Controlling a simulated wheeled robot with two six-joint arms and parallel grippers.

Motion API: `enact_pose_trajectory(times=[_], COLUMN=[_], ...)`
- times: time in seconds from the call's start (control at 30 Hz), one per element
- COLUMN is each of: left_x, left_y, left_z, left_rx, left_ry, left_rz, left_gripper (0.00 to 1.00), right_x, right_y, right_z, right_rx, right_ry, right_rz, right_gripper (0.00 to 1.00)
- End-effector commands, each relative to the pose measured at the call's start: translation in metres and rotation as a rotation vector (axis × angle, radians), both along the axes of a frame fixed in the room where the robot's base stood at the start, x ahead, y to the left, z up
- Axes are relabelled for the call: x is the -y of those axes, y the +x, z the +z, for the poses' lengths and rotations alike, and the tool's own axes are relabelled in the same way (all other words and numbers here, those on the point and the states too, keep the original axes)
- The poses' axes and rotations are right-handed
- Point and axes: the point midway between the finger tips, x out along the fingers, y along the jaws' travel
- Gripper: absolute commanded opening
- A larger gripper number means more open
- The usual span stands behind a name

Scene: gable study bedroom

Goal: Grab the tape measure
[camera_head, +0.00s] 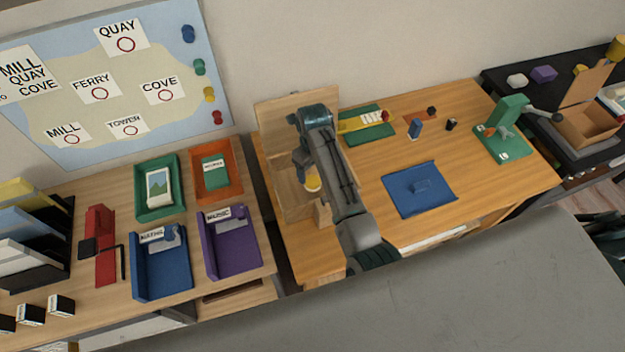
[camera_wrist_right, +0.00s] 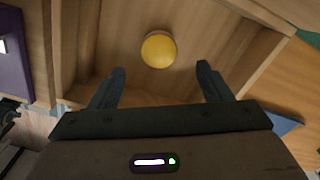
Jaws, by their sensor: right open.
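A yellow round thing (camera_wrist_right: 158,50), perhaps the tape measure, sits inside an open wooden box (camera_head: 292,205). It is partly visible in the head view (camera_head: 313,183), beside my right arm. My right gripper (camera_wrist_right: 161,70) is open and empty, its two fingers pointing toward the yellow thing. The thing lies beyond the fingertips, roughly midway between them, with no contact visible. In the head view my right arm hides part of the box and most of the gripper. My left gripper is not in view.
The wooden box walls rise around the yellow thing. A blue mat (camera_head: 405,200) and a green mat (camera_head: 360,132) lie on the wooden desk (camera_head: 465,115). Coloured trays, including a purple one (camera_head: 240,255), stand to the left. The desk's right part has bare room.

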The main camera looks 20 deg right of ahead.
Motion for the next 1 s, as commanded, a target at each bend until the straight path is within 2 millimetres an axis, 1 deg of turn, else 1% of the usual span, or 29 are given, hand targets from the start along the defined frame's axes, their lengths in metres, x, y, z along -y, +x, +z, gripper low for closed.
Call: enact_pose_trajectory(times=[0.17,0.33,0.4,0.5,0.77,0.87,0.9,0.97,1.0], left_x=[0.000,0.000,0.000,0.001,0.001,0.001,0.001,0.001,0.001], left_y=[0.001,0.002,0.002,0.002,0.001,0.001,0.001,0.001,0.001], left_z=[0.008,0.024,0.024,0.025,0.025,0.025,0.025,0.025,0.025], left_rx=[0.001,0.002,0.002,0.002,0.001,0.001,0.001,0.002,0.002], left_ry=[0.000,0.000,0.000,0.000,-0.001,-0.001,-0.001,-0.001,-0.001], left_rz=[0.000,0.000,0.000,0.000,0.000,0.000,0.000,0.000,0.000], left_gripper=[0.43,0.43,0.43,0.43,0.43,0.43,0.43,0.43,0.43], right_x=[0.000,-0.001,-0.001,-0.001,-0.001,-0.001,-0.001,-0.001,-0.001], right_y=[-0.001,-0.005,-0.004,-0.004,-0.003,-0.003,-0.003,-0.003,-0.003], right_z=[-0.011,-0.034,-0.045,-0.054,-0.057,-0.057,-0.057,-0.057,-0.057], right_rx=[-0.002,-0.003,-0.002,0.000,0.002,0.002,0.001,0.001,0.001], right_ry=[0.000,-0.001,-0.001,-0.001,0.000,0.000,0.000,0.000,0.000], right_rz=[0.001,0.001,0.000,0.000,-0.001,0.000,0.000,0.000,0.000], right_gripper=[0.72,0.72,0.72,0.72,0.72,0.54,0.46,0.34,0.26])
